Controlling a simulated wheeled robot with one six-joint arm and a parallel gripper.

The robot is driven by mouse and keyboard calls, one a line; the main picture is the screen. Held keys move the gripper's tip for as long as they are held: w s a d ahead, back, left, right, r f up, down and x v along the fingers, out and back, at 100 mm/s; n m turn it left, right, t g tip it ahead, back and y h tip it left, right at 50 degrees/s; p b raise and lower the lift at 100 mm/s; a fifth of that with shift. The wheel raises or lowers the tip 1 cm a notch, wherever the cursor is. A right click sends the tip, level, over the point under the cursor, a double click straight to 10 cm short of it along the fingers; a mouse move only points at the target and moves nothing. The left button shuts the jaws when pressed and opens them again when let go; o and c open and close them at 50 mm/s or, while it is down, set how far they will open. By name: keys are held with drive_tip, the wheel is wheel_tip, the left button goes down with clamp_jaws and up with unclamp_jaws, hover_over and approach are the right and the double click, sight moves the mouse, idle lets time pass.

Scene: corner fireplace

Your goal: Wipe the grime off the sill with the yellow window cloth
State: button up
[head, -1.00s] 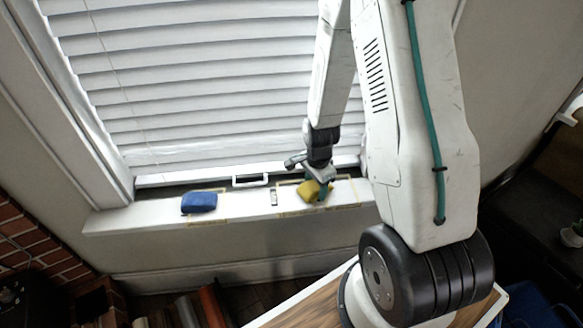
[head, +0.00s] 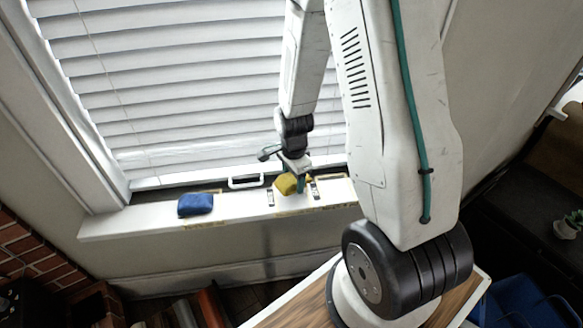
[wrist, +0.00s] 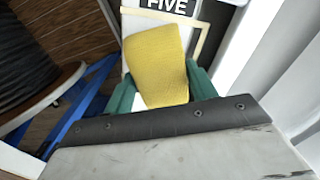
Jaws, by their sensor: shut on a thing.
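The yellow cloth (head: 286,185) is a small block-like pad over the right half of the white sill (head: 130,222). My gripper (head: 297,183) is shut on it. In the wrist view the cloth (wrist: 158,62) sits between the two teal fingers of my gripper (wrist: 160,88). I cannot tell whether the cloth touches the sill or is just above it. No grime is clearly distinguishable on the sill; the cloth and my gripper hide part of it.
A blue cloth (head: 195,204) lies on the sill's left part. Tan outlines and small dark labels (head: 270,197) mark the sill. A white handle (head: 246,181) stands at the back edge, below closed blinds (head: 200,100). In the wrist view, a "FIVE" label (wrist: 168,5) lies beyond the cloth.

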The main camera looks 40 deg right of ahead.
drive_tip(key=shift+r, duration=2.15)
